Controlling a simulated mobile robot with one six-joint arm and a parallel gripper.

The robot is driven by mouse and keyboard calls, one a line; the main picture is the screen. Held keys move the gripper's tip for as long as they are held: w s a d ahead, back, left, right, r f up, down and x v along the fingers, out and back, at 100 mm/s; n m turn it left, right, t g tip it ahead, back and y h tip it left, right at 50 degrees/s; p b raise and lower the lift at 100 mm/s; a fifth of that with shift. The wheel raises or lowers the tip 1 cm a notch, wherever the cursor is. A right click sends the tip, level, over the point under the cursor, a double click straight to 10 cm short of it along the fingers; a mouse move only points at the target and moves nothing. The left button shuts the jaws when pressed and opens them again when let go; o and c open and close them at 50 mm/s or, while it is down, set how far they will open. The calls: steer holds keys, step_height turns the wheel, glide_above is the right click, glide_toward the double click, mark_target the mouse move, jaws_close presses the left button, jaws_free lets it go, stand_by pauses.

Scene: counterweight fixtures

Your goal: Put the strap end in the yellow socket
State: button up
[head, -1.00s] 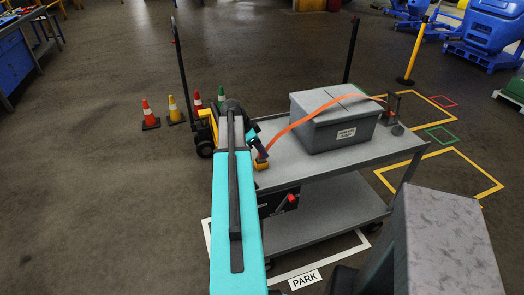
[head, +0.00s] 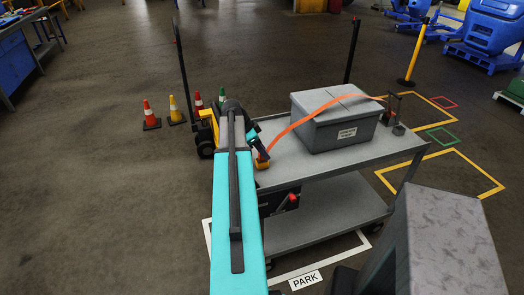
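The orange strap (head: 305,120) runs from the right end of the grey cart, over the grey lidded box, and down to the cart's left edge. Its lower end is close to the small yellow socket (head: 262,165) at that edge. My gripper (head: 262,156) is at this end of the strap, just above the socket, pointing down. It is small and dark here, and my arm partly covers the area. I cannot tell whether its fingers are open or shut, or whether the strap end is inside the socket or just above it.
The grey box (head: 335,121) stands on the cart's top shelf (head: 377,146). A dark strap fixture (head: 392,108) is at the right end. Upright black posts stand behind the cart. Several cones (head: 176,108) are to the left. Open floor lies at the left.

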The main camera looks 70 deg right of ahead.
steer(key=shift+s+a+f, duration=0.1)
steer(key=shift+s+f, duration=0.25)
steer(key=shift+r+p, duration=0.6)
steer(key=shift+p, duration=0.05)
steer(key=shift+w+r+b, duration=0.15)
steer(key=shift+w+b, duration=0.1)
steer(key=shift+b, duration=0.15)
steer(key=b+v, duration=0.2)
steer(key=v, duration=0.9)
steer(key=shift+w+r+b, duration=0.2)
steer(key=shift+r+b, duration=0.15)
steer(key=shift+b, duration=0.05)
